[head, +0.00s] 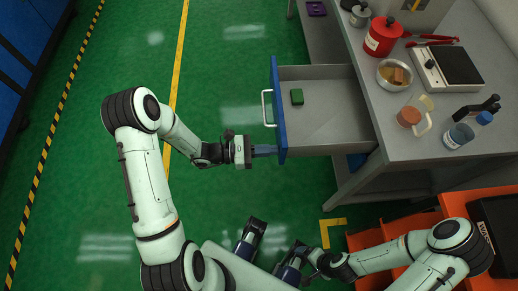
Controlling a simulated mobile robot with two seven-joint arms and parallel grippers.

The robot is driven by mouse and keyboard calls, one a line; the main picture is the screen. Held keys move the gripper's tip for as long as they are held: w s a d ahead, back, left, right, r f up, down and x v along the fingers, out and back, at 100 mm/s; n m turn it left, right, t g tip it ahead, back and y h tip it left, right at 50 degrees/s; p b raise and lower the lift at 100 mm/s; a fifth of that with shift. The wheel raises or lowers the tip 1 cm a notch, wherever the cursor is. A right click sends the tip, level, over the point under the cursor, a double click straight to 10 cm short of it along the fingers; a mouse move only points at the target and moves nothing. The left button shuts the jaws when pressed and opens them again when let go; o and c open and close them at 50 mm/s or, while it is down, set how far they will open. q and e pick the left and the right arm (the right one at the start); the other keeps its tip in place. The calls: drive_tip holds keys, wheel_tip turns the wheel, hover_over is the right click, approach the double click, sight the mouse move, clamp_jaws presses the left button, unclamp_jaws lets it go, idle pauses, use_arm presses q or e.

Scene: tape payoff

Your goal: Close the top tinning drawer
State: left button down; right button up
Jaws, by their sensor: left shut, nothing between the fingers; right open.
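The top drawer (330,112) stands pulled out to the left from under the grey bench top. It has a blue front (278,110) with a white bar handle (267,108), and a small green block (297,97) lies inside it. My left gripper (266,151) is shut with nothing between its fingers. Its fingertips are at the near end of the blue front, below the handle in the picture; I cannot tell whether they touch it. My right gripper (270,242) is open and empty, low in the view, away from the drawer.
The bench top (405,150) carries a red can (383,35), a metal bowl (395,74), a hot plate (446,66), an amber jug (411,116) and a jar (458,136). Orange bins (395,224) stand at the lower right. The green floor left of the drawer is clear.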

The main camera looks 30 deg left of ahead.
sight(361, 144)
use_arm(q)
drive_tip(key=b+x, duration=0.2)
drive_tip(key=x, duration=2.6)
drive_tip(key=shift+s+d, duration=0.1)
drive_tip(key=shift+d, duration=0.15)
drive_tip(key=shift+d+r, duration=0.1)
drive_tip(key=shift+r, duration=0.05)
use_arm(e)
drive_tip(key=shift+w+f, duration=0.25)
drive_tip(key=shift+f, duration=0.3)
drive_tip(key=shift+w+f, duration=0.25)
drive_tip(key=shift+f, duration=0.25)
use_arm(q)
drive_tip(key=shift+d+r, duration=0.1)
drive_tip(key=shift+r, duration=0.05)
